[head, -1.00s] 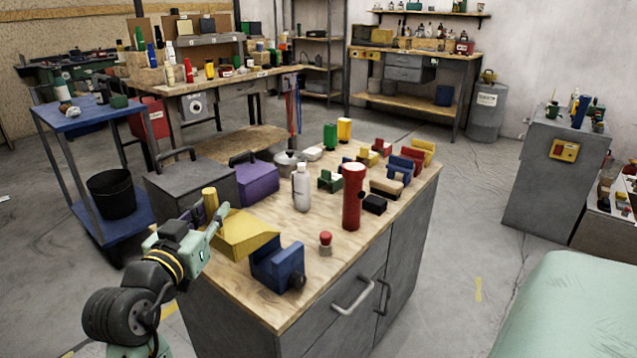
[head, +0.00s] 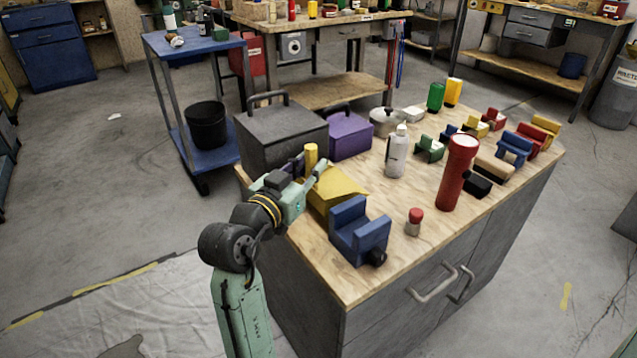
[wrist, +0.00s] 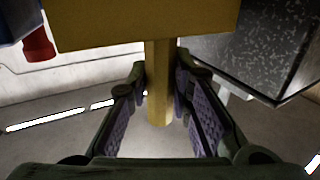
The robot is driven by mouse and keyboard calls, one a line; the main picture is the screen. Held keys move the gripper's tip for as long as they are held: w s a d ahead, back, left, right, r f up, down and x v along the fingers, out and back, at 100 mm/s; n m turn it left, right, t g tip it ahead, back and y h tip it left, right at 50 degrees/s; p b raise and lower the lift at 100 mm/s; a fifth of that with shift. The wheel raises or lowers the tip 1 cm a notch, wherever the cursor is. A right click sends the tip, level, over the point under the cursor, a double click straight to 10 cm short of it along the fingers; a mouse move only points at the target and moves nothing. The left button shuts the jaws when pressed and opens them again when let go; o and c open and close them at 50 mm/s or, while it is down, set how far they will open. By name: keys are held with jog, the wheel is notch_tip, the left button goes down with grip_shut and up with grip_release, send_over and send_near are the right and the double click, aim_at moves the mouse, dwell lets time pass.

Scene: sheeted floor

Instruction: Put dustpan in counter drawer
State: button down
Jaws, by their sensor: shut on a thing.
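The yellow dustpan (head: 337,188) sits at the near left edge of the wooden counter top. Its handle (head: 311,157) sticks up at its left. My gripper (head: 316,172) is at this handle. In the wrist view my gripper (wrist: 162,100) has its fingers on either side of the yellow handle (wrist: 158,78) and is shut on it, with the broad pan (wrist: 150,25) beyond. The grey counter (head: 400,310) has its front drawer and door shut, with bar handles (head: 433,284) on them. The drawer's inside is hidden.
A blue vise (head: 358,238) stands right beside the dustpan. A dark grey toolbox (head: 275,140) and a purple box (head: 348,136) are behind it. A red flashlight (head: 458,172) and white bottle (head: 397,155) stand upright.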

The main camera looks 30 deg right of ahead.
jog(key=shift+f, duration=2.45)
jog(key=shift+f, duration=0.15)
jog(key=c, duration=1.4)
grip_release()
jog(key=shift+c, duration=0.2)
jog(key=shift+r, duration=0.3)
jog(key=b+v, duration=0.2)
jog(key=v, duration=1)
jog(key=shift+f, duration=0.2)
